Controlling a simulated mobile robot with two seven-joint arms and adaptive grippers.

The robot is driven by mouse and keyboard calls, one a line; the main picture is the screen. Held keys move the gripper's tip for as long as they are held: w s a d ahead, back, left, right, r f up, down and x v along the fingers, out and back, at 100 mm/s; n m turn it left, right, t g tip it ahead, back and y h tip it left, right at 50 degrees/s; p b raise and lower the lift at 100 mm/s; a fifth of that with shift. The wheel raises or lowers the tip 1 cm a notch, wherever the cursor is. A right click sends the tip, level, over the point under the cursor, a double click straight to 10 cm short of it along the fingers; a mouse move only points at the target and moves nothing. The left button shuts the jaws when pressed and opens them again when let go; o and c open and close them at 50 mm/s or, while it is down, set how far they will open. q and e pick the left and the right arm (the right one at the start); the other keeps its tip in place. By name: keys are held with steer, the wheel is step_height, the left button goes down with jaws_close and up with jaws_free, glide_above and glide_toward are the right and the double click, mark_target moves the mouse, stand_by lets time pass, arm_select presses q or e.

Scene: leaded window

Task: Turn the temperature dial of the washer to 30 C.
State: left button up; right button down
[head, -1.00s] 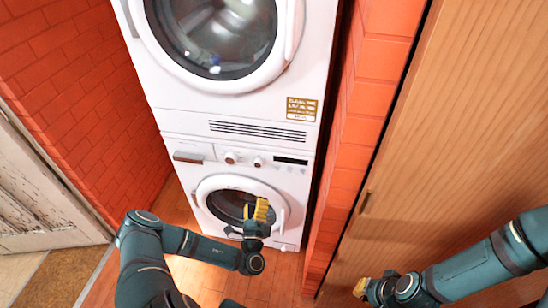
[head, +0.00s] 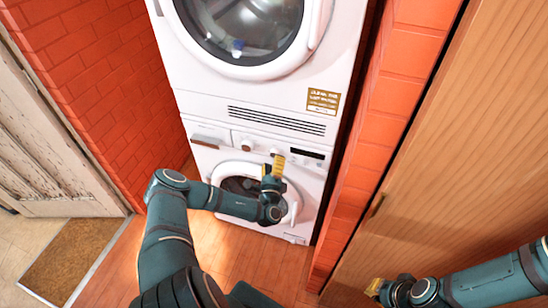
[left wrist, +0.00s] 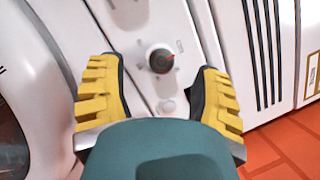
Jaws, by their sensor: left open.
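The white washer (head: 203,163) is the lower machine of a stack. My left gripper (head: 274,168) is raised in front of the panel, right of that knob.
A small pale button (left wrist: 168,105) lies near the dial. The dryer (head: 260,102) stands on the washer. The round washer door (head: 229,171) is partly hidden by my left arm. A brick wall (head: 85,75) is left, a wooden cabinet (head: 450,130) right.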

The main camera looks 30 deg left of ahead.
mark_target(273, 156)
arm_select(q)
steer(key=shift+x, duration=1.55)
jaws_close()
steer(key=m+t+p, duration=0.1)
steer(key=m, duration=0.2)
steer(key=m+h+p, duration=0.1)
steer(key=m, duration=0.1)
steer(key=shift+m+t+h, duration=0.3)
steer(key=shift+m+t, duration=0.1)
steer(key=m, duration=0.2)
steer(key=m+h+p, duration=0.1)
steer(key=m, duration=0.2)
steer(key=shift+a+t+h, duration=0.1)
steer(key=shift+t+h, duration=0.2)
steer(key=shift+t, duration=0.1)
steer(key=shift+m+h+p, duration=0.8)
steer(key=shift+m+h, duration=0.3)
steer(key=shift+m, duration=1.1)
steer(key=shift+m+t, duration=0.3)
steer(key=shift+m, duration=0.1)
